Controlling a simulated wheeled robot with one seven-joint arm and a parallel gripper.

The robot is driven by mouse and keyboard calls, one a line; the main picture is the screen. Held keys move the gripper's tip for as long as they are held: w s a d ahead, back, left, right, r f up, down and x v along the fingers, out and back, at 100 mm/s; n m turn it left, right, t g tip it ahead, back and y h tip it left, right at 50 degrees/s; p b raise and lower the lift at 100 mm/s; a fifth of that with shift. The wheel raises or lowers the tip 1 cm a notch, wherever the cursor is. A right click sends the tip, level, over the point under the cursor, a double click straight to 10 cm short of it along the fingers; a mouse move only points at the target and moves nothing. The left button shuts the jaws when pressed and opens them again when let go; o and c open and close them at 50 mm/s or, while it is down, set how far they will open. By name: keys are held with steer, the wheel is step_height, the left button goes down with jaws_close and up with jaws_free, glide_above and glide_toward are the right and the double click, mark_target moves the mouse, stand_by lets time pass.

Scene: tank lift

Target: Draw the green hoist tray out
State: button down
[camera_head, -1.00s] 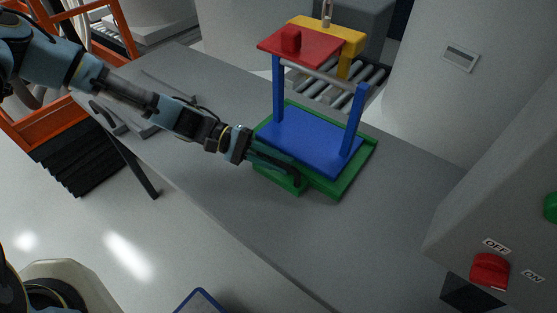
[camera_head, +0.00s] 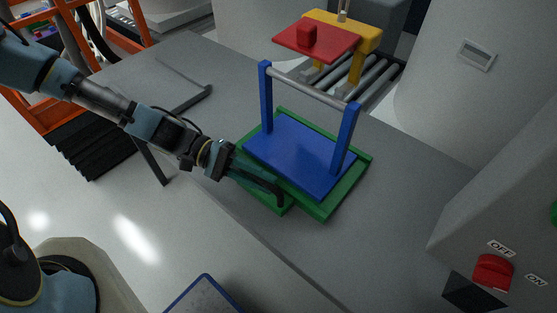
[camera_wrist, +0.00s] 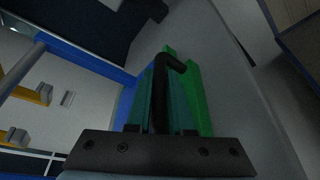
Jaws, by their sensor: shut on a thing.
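The green hoist tray (camera_head: 325,208) lies on the grey table, with a green part jutting out toward the table's front edge. The exact contact is partly hidden by the fingers.
A red plate with a red block (camera_head: 318,38) is on a yellow stand (camera_head: 360,40) behind the blue frame, near grey rollers (camera_head: 382,80). A grey box with a red knob (camera_head: 493,271) stands at right. Table surface is clear right of the tray.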

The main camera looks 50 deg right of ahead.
steer(key=a, duration=0.7)
steer(key=shift+a, duration=0.15)
steer(key=shift+f, duration=0.1)
steer(key=c, duration=0.8)
jaws_free()
steer(key=b+v, duration=0.2)
steer(key=v, duration=0.9)
